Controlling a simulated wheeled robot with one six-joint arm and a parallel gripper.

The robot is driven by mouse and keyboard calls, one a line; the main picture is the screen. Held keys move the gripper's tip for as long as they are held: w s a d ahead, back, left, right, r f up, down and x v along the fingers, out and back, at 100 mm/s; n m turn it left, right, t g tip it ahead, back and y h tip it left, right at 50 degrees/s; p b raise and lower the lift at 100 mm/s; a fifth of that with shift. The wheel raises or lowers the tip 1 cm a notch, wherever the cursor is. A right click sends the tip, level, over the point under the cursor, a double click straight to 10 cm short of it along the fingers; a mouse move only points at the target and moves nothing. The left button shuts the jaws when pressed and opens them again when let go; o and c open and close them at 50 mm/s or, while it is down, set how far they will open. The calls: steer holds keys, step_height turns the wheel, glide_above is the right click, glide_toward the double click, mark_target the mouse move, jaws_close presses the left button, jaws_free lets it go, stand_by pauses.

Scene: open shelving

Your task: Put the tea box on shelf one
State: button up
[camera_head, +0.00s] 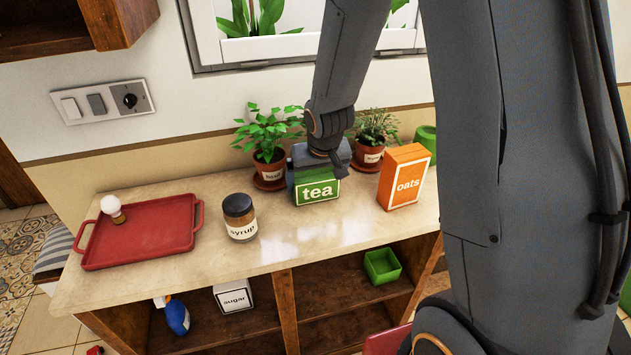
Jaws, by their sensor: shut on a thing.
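The green tea box (318,192) stands upright on the pale countertop of the shelving unit, its white "tea" label facing the front. My gripper (321,172) comes down from above and is shut on the tea box, covering its upper part. The fingertips are mostly hidden behind the box and wrist. I cannot tell whether the box is lifted off the counter. Open wooden shelf compartments (335,331) lie below the countertop. No shelf number shows.
A syrup jar (240,217) and red tray (133,247) with a small white-topped shaker (113,208) are left. An orange oats box (404,177) is right; potted plants (268,145) stand behind. Below are a sugar box (233,297), blue spray bottle (176,317) and green bin (382,267).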

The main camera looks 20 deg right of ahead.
steer(key=shift+f, duration=0.2)
steer(key=o, duration=0.8)
steer(key=shift+r, duration=0.15)
